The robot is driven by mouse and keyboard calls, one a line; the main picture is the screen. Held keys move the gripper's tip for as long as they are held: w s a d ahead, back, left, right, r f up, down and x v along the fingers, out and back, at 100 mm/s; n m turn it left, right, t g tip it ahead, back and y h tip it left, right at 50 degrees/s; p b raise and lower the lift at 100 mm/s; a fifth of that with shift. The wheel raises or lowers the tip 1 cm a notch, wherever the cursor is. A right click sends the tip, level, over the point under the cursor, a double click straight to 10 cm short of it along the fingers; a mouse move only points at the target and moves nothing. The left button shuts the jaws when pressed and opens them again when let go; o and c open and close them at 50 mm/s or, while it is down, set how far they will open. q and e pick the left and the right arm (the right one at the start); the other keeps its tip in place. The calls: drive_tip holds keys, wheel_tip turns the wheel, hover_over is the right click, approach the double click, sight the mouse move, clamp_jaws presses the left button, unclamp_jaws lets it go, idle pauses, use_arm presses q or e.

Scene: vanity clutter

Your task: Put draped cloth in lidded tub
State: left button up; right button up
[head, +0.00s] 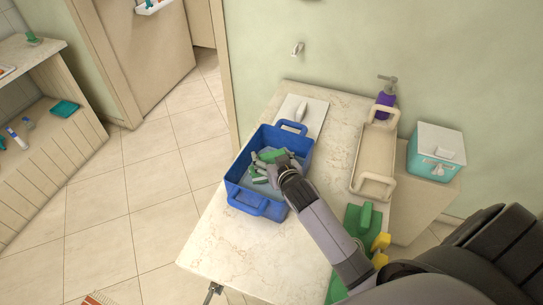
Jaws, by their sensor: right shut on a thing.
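My right gripper (272,168) reaches down into an open blue tub with two handles (240,193) on the marble counter. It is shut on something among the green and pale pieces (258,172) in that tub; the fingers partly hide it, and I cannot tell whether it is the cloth. A teal tub (430,165) with a white lid (441,139) stands at the right by the wall, and the lid looks in place. I cannot make out a draped cloth for certain. My left gripper is not in view.
A beige tray with handles (372,158) and a purple pump bottle (386,95) stand between the two tubs. A white board (314,117) lies behind the blue tub. A green thing (353,234) with yellow parts (380,243) is beside my arm. The counter's front left is clear.

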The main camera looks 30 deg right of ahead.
drive_tip(key=shift+f+b, duration=0.35)
drive_tip(key=shift+f, duration=0.25)
drive_tip(key=o, duration=1.2)
drive_tip(key=shift+r, duration=0.3)
drive_tip(key=shift+r+p, duration=0.5)
drive_tip(key=shift+r, duration=0.05)
drive_tip(key=shift+f+b+v, duration=0.2)
drive_tip(key=shift+b+v, duration=0.7)
drive_tip(key=shift+v, duration=5.05)
drive_tip(key=shift+s, duration=0.1)
